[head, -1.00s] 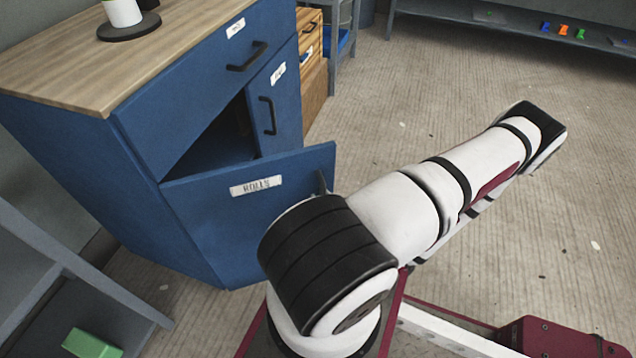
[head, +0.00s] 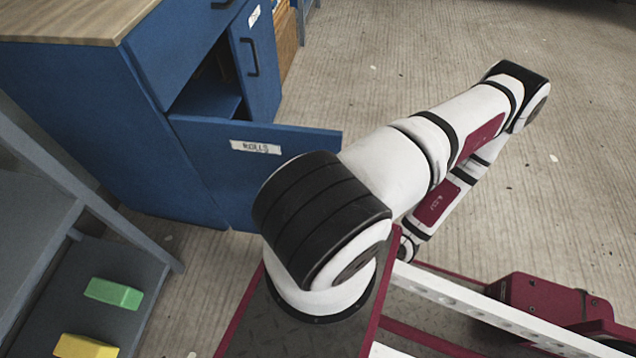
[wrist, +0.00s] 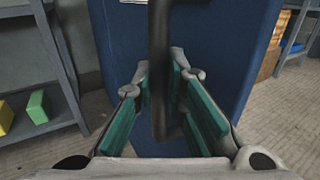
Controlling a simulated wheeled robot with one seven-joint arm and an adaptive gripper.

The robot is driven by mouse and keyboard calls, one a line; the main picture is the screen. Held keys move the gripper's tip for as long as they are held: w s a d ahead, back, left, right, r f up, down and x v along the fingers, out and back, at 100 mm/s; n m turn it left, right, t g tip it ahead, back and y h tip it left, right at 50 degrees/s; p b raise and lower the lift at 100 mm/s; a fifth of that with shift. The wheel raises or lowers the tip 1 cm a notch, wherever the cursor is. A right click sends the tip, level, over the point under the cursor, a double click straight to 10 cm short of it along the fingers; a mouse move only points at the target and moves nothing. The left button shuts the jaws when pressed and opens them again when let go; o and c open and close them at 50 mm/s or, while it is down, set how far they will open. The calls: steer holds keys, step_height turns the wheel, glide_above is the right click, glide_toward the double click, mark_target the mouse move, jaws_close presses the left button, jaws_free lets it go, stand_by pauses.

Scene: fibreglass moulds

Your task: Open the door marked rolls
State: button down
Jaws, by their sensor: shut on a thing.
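The blue door (head: 232,165) with the white ROLLS label (head: 255,147) stands swung out from the blue cabinet (head: 100,120) in the head view, with the dark inside of the cabinet showing behind it. In the wrist view the door face (wrist: 215,60) fills the middle. Its dark bar handle (wrist: 159,60) runs upright between the green-padded fingers of my gripper (wrist: 165,105), which is shut on it. In the head view my gripper and the handle are hidden behind my arm.
A second blue door (head: 256,65) stands right of the opening. A grey shelf (head: 60,265) with a green block (head: 113,293) and a yellow block (head: 85,346) is at the left. The floor (head: 430,60) on the right is largely clear.

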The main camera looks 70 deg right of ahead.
steer(key=shift+a, duration=0.2)
steer(key=c, duration=1.6)
jaws_free()
steer(key=shift+s, duration=0.1)
